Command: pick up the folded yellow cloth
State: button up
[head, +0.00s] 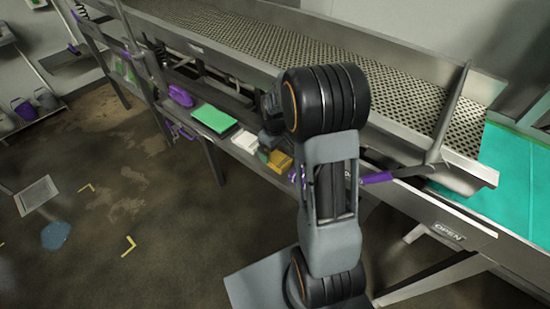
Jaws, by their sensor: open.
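The folded yellow cloth (281,161) lies on the narrow shelf under the conveyor, near the middle of the head view. It is small and partly covered by my arm at its right side. My gripper (268,143) reaches down beyond my arm, close to the upper left of the yellow cloth. The jaws are open and small in the view, and I cannot tell whether they touch the cloth. My arm hides much of the wrist and the shelf to the right.
A green folded cloth (213,118), a white item (245,140) and a purple item (180,95) lie along the same shelf (193,129). The perforated conveyor belt (300,50) runs above. A purple-handled lever (378,178) sticks out right of my arm. Floor at left is mostly clear.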

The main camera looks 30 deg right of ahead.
aim_at(275, 156)
jog(key=shift+f, duration=1.65)
jog(key=shift+c, duration=0.2)
jog(key=c, duration=1)
jog(key=shift+o, duration=0.2)
jog(key=shift+r, duration=0.1)
jog(key=shift+r, duration=0.6)
jog(key=s+r, duration=0.1)
jog(key=r, duration=0.1)
jog(key=s+r+b, duration=0.1)
jog(key=r, duration=0.1)
jog(key=s+d+r, duration=0.1)
jog(key=s+r, duration=0.1)
jog(key=shift+r+b, duration=0.3)
jog(key=s+d+r+b, duration=0.1)
jog(key=s+r, duration=0.4)
jog(key=s, duration=0.4)
jog(key=shift+s+d+b, duration=0.35)
jog(key=shift+s, duration=0.05)
